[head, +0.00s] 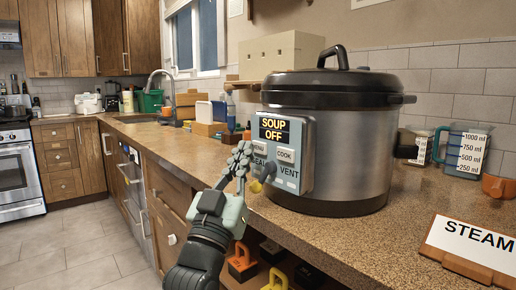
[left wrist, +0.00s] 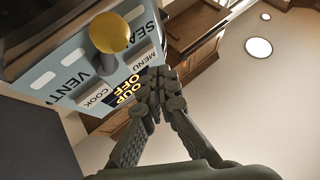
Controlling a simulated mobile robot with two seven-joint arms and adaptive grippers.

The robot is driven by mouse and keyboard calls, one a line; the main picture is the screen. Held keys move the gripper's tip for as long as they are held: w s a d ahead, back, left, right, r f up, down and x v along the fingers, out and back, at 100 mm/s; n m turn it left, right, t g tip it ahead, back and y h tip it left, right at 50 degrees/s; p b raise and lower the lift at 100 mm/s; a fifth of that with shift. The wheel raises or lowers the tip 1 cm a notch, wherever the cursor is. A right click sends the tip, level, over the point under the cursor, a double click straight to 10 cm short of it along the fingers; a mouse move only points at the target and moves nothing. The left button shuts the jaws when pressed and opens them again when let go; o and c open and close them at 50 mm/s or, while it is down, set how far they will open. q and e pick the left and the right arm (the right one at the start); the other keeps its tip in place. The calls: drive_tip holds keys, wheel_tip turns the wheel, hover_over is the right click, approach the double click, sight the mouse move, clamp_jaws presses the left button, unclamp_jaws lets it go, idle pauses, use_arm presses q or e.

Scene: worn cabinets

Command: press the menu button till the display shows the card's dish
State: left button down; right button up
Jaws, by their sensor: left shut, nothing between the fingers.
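The pressure cooker (head: 335,130) stands on the counter with a light blue control panel (head: 308,150) on its front. The display (head: 274,129) reads SOUP OFF. The MENU button (head: 260,148) is below it, left of the COOK button (head: 285,155). The card (head: 475,243) at the right reads STEAM. My left gripper (head: 243,152) is shut and empty, its fingertips just left of the MENU button; I cannot tell whether they touch. In the left wrist view, the shut fingertips (left wrist: 160,88) are beside the MENU button (left wrist: 136,63) and cover part of the display. My right gripper is out of view.
A yellow knob (left wrist: 112,32) sticks out from the panel between SEAL and VENT, close to my fingers. A measuring jug (head: 463,150) stands right of the cooker. Beige box (head: 280,55) stands behind. The counter (head: 400,220) in front of the cooker is clear.

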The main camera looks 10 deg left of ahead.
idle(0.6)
use_arm(q)
drive_tip(key=shift+w+d, duration=0.25)
drive_tip(key=shift+w, duration=0.05)
idle(0.3)
